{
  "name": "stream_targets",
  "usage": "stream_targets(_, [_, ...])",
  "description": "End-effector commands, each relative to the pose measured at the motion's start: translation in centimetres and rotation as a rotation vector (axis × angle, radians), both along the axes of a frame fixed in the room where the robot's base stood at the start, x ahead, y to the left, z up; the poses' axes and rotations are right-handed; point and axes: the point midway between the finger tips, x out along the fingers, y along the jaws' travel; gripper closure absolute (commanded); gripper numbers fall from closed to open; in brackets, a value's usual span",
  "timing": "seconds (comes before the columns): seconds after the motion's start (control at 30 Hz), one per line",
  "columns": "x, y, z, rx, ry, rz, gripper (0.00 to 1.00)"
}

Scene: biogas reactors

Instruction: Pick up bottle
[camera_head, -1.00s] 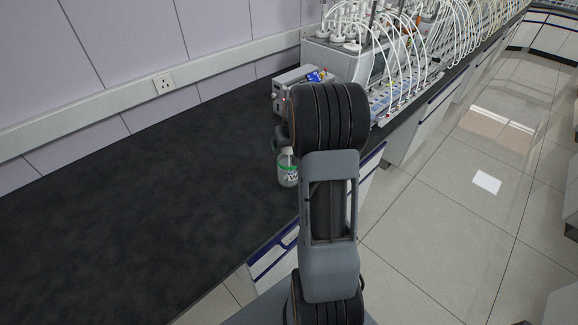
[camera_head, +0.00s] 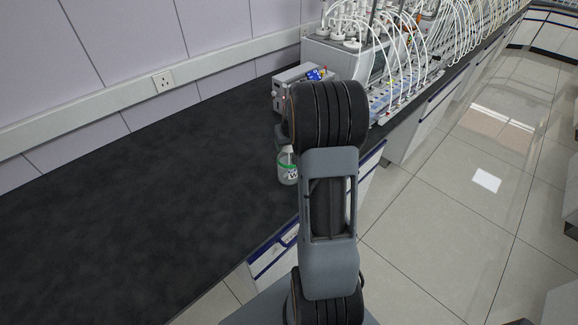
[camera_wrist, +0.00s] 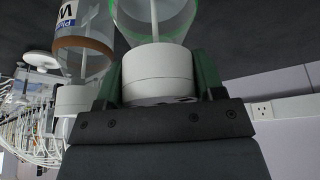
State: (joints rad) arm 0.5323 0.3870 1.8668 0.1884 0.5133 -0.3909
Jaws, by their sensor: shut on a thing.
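A clear bottle with a green ring and a white cap (camera_wrist: 157,74) stands out beyond my gripper (camera_wrist: 160,78) in the wrist view. The two green fingers are shut on the sides of the white cap. In the head view this clear bottle (camera_head: 287,173) shows just left of my arm, over the dark bench top. It looks upright. Whether its base touches the bench cannot be told. My fingers are mostly hidden behind the arm in the head view.
A second bottle with a brownish ring and a label (camera_wrist: 83,40) is close beside the held one. A grey instrument box (camera_head: 292,88) and reactors with many white tubes (camera_head: 400,60) stand behind. The dark bench (camera_head: 140,210) is clear at left.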

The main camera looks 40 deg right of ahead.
Motion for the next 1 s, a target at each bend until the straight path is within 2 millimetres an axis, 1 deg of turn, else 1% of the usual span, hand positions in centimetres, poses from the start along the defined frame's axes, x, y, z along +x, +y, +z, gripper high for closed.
stream_targets(0.03, [0.0,0.0,0.0,0.000,0.000,0.000,0.78])
stream_targets(0.27, [0.0,0.0,0.0,0.000,0.000,0.000,1.00])
stream_targets(0.73, [0.1,-0.1,0.4,-0.002,-0.005,0.000,1.00])
stream_targets(0.87, [0.2,-0.1,1.2,-0.003,-0.006,0.000,1.00])
stream_targets(1.0, [0.1,-0.1,2.3,-0.002,-0.007,0.000,1.00])
